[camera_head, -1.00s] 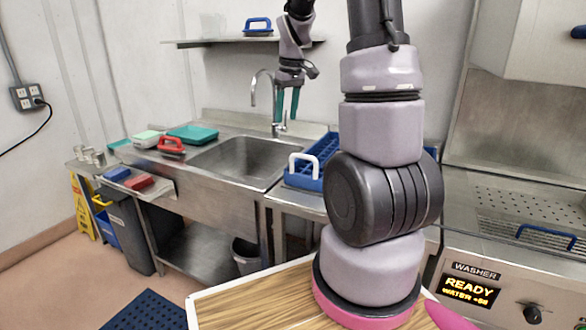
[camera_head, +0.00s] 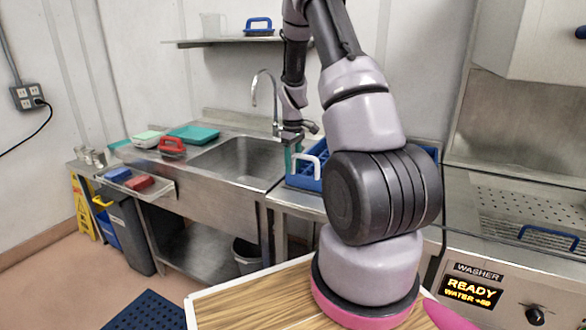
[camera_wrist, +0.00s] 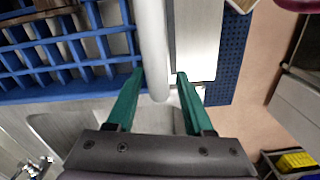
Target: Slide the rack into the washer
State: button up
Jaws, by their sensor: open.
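The blue rack (camera_head: 300,183) sits on the counter right of the sink, largely hidden behind my arm. Its white handle (camera_head: 306,162) stands at its left end. My gripper (camera_head: 291,158) is low at that handle, with teal fingers pointing down. In the wrist view my open gripper (camera_wrist: 161,75) has the white handle (camera_wrist: 153,45) between its fingers, close to the left finger. The gridded rack (camera_wrist: 70,88) fills the upper left there. The washer (camera_head: 515,290) is at the right, and its display reads READY. A blue bar (camera_head: 548,236) lies over its perforated deck.
The sink (camera_head: 240,160) and tall faucet (camera_head: 254,92) are just left of my gripper. A shelf (camera_head: 215,42) hangs above. A wooden surface (camera_head: 250,300) is in front.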

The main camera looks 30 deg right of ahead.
jog(key=shift+f, duration=0.8)
grip_shut()
dwell(0.9)
